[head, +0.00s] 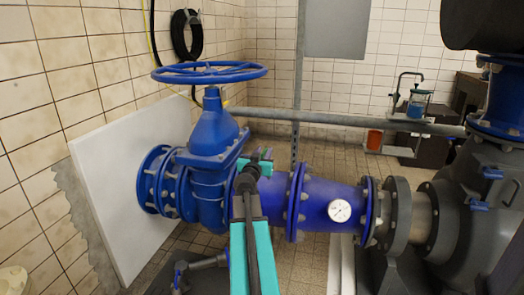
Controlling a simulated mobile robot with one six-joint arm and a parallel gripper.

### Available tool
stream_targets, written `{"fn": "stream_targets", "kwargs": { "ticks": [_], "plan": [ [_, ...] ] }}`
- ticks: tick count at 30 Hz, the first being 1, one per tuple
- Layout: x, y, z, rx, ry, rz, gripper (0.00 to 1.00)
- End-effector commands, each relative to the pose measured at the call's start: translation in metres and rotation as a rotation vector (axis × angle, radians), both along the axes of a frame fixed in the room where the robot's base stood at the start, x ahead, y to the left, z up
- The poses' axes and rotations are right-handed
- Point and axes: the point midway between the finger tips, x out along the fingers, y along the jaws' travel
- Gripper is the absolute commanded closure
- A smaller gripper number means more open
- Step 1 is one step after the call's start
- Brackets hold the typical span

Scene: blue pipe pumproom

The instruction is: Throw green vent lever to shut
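My teal and black arm reaches up from the bottom centre, in front of the blue gate valve (208,185). My gripper (248,177) is at the arm's far end, dark and small, overlapping the valve's right side in the picture. Whether its fingers are open or shut is not clear. A small green piece (265,166) shows just beyond the arm's end, beside the valve body. I cannot tell whether it is the vent lever or part of my gripper, nor whether anything touches. No other green lever is distinguishable.
A blue handwheel (210,72) tops the valve. A blue pipe with a white gauge (340,210) runs right to a dark grey pump (480,220). A grey rail (350,121) crosses behind. A white panel (115,185) stands left. Tiled floor shows behind the pipe.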

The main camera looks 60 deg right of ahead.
Motion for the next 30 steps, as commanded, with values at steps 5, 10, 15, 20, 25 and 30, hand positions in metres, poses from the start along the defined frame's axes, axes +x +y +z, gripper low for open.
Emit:
{"fn": "stream_targets", "kwargs": {
  "ticks": [5, 10, 15, 20, 25, 30],
  "plan": [
    [0.001, -0.002, 0.000, 0.000, 0.000, 0.001, 0.72],
    [0.001, -0.001, 0.000, 0.000, 0.000, 0.001, 0.72],
    [0.002, -0.001, 0.000, 0.000, 0.000, 0.002, 0.97],
    [0.006, -0.005, 0.000, 0.000, 0.000, 0.008, 1.00],
    [0.004, -0.001, -0.001, 0.000, 0.001, 0.003, 1.00],
    [0.005, 0.001, -0.002, -0.001, 0.004, -0.013, 1.00]
  ]
}}
